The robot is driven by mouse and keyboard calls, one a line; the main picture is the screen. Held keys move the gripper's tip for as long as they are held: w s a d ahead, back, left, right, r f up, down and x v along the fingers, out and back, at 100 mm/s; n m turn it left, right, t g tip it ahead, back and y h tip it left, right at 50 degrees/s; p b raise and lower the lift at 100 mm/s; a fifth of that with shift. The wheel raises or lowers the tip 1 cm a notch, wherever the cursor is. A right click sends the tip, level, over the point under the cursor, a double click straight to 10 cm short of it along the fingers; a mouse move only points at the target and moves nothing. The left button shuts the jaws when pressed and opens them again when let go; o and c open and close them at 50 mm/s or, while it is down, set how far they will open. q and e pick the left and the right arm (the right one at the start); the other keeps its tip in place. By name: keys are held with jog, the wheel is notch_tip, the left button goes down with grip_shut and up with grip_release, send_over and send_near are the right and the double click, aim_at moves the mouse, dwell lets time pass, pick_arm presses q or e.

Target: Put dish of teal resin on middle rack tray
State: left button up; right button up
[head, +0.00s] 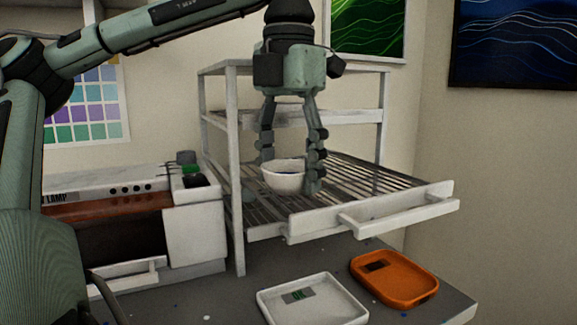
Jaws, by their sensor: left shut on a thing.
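A small white dish (283,179) is between the fingers of my left gripper (290,175), which is shut on it. The dish looks upright, and only a dark sliver of its contents shows inside the rim, so the resin's colour is hard to tell. The dish is over the slatted rack tray (373,222), which is pulled out toward the front of the white rack (234,150). I cannot tell whether the dish touches the slats. My right gripper is not in view.
A lamp cabinet (190,240) stands left of the rack. A higher rack shelf (345,114) is behind my gripper. Slats to the right of the dish are clear.

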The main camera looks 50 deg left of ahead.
pick_arm(q)
jog(key=shift+f, duration=0.1)
jog(key=o, duration=0.9)
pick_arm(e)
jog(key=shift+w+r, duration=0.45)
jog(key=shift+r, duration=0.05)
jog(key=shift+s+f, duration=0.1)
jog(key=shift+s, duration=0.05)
pick_arm(q)
notch_tip(320, 180, up, 2)
notch_tip(320, 180, up, 10)
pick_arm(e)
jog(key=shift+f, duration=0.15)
